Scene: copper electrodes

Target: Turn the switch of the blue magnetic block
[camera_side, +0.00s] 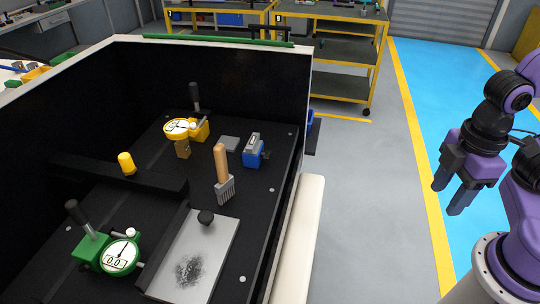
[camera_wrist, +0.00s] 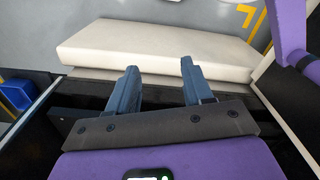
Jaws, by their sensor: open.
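The blue magnetic block (camera_side: 252,156) stands on the black work surface inside the black-walled bay in the side view. It has a grey upper part; the exact position of its switch is too small to tell. My gripper (camera_side: 449,197) is at the right of the side view, well away from the block and outside the bay, over the floor. Its two blue-grey fingers point down and are apart and empty. In the wrist view my gripper (camera_wrist: 158,82) shows both fingers spread with nothing between them. The blue block is not identifiable in the wrist view.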

